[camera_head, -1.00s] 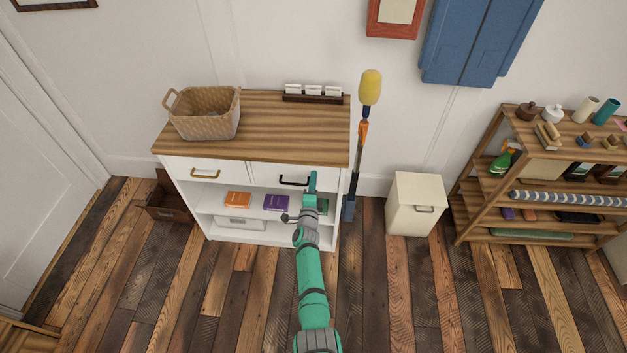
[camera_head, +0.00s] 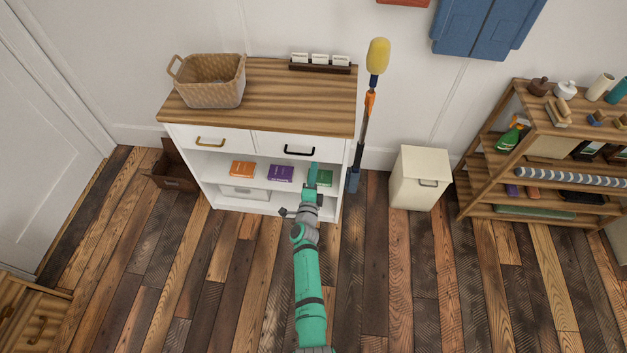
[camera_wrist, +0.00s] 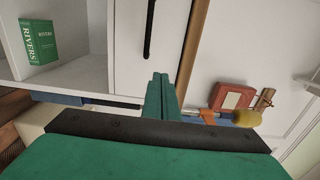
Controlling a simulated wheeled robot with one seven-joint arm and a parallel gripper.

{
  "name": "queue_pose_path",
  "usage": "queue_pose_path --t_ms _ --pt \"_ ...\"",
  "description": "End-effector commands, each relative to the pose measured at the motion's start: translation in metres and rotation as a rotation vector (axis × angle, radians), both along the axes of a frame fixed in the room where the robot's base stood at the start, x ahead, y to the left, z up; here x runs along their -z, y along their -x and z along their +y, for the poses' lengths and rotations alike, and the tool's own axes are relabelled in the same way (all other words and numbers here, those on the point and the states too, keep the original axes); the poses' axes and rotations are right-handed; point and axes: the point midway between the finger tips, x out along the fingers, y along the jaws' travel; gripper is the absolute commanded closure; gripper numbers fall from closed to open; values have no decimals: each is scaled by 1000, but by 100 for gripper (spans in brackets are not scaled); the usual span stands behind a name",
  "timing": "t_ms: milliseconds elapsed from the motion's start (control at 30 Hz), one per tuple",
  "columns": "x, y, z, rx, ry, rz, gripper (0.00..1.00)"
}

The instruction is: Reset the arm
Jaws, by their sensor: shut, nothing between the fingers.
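My green arm reaches forward over the floor in the head view. My gripper (camera_head: 312,172) is shut and empty, in front of the right side of the white cabinet (camera_head: 225,170), below its black-handled drawer. In the wrist view my gripper (camera_wrist: 161,88) shows its green fingers together, with nothing between them. Both cabinet drawers look closed. The black handle (camera_head: 299,151) is apart from the fingers. A green book (camera_wrist: 39,42) stands on the shelf in the wrist view, and my gripper partly covers it in the head view.
A wicker basket (camera_head: 213,84) and a card holder (camera_head: 320,67) stand on the cabinet top. A yellow-headed duster (camera_head: 377,56) leans beside the cabinet. A cream bin (camera_head: 419,178) and a wooden rack (camera_head: 480,165) stand to the right. The plank floor in front is clear.

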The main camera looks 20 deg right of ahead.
Motion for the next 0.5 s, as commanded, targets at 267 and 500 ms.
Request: queue_pose_path --t_ms 267,500 --pt "1 34 10 7 1 0 100" --pt "0 40 12 9 1 0 100"
